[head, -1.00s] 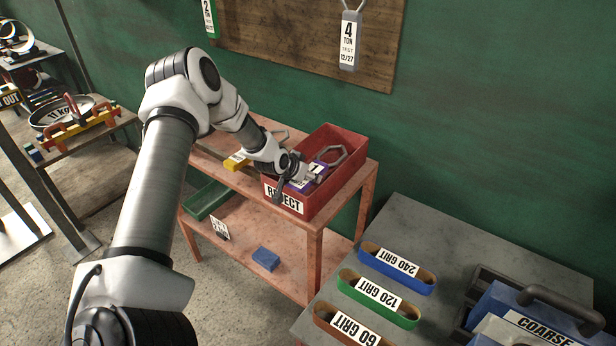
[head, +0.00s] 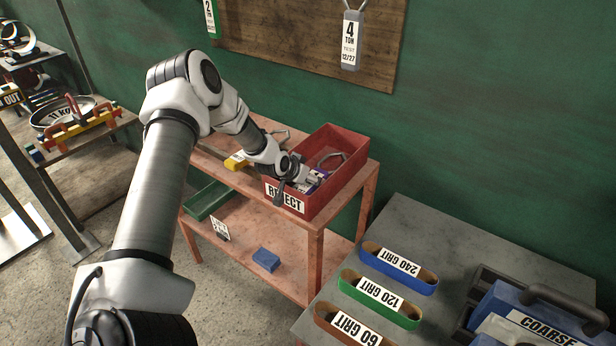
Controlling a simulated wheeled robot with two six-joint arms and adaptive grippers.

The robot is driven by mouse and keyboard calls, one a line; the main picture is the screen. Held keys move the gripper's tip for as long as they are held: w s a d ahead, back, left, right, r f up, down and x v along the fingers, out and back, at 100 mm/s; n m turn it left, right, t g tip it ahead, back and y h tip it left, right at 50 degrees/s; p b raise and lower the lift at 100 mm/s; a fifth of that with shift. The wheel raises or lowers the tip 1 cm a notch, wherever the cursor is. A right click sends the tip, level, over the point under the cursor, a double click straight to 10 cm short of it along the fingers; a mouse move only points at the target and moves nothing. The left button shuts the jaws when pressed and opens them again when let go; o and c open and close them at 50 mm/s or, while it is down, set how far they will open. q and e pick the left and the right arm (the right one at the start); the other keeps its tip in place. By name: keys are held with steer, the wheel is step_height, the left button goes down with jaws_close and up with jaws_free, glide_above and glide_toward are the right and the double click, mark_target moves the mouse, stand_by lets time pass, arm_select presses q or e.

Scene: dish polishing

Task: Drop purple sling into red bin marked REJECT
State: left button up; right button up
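The red bin (head: 328,200) marked REJECT stands on the upper shelf of an orange-red rack. The purple sling (head: 322,173) is inside the bin, mostly hidden behind my gripper and the front wall. Its grey metal link (head: 332,157) shows low inside, near the back wall. My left gripper (head: 312,182) reaches over the bin's front left rim with its fingertips inside, at the purple sling. The fingers are too small and covered to tell whether they still grip it. My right gripper is not in view.
A yellow sling (head: 237,160) with a metal link lies on the shelf left of the bin. A green tray (head: 207,199) and a blue block (head: 266,259) are on the lower shelf. A grey table (head: 430,225) with sanding belts stands at the right.

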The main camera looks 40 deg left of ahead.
arm_select(q)
steer(key=shift+r, duration=0.15)
steer(key=r+p, duration=0.2)
steer(key=shift+s+r+p, duration=0.2)
steer(key=shift+s+p, duration=0.1)
steer(key=shift+s, duration=0.05)
steer(key=p+v, duration=0.7)
steer(key=v, duration=0.3)
steer(key=shift+s, duration=0.35)
steer(key=shift+s+f, duration=0.1)
